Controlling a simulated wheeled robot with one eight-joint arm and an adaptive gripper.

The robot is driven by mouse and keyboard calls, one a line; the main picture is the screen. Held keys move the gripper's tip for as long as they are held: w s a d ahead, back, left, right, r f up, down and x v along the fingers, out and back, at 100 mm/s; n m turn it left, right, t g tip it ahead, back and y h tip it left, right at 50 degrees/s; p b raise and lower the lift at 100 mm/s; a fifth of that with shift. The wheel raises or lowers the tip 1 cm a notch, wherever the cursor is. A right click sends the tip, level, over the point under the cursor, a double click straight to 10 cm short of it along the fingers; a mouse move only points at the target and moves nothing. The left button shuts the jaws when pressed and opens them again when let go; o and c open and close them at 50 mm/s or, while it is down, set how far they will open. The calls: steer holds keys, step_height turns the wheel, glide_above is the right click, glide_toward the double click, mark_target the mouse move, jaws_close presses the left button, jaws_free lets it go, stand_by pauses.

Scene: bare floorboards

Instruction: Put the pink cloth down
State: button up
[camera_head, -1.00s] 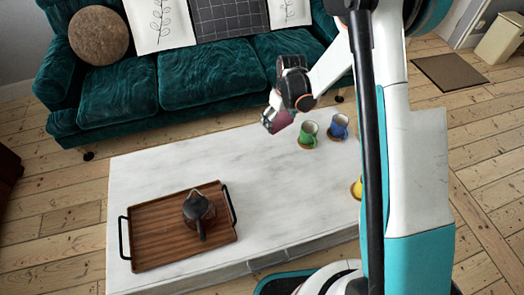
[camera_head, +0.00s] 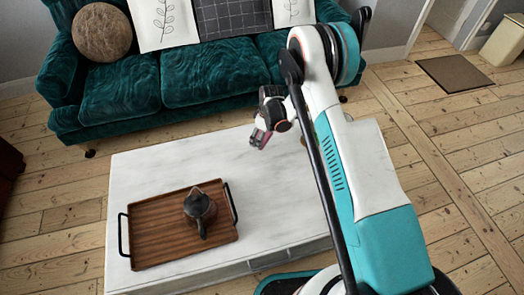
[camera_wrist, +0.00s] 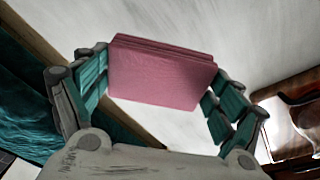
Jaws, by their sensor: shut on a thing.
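The pink cloth (camera_wrist: 162,75) is a folded, flat block held between the two fingers of my gripper (camera_wrist: 160,85) in the wrist view. In the head view my gripper (camera_head: 259,138) is above the back part of the white marble table (camera_head: 165,165), near the sofa side. Only a small bit of the pink cloth (camera_head: 266,138) shows there. The cloth appears to be above the tabletop; the exact gap cannot be told.
A wooden tray (camera_head: 160,245) with black handles holds a dark teapot (camera_head: 199,207) at the table's front left. It also shows in the wrist view (camera_wrist: 290,105). A teal sofa (camera_head: 160,85) stands behind the table. My arm hides the table's right side. The back left tabletop is clear.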

mark_target(261, 152)
step_height(261, 152, down, 9)
steer(key=b, duration=0.2)
steer(key=shift+b, duration=0.35)
steer(key=shift+f, duration=0.1)
steer(key=o, duration=1)
steer(key=shift+o, duration=0.2)
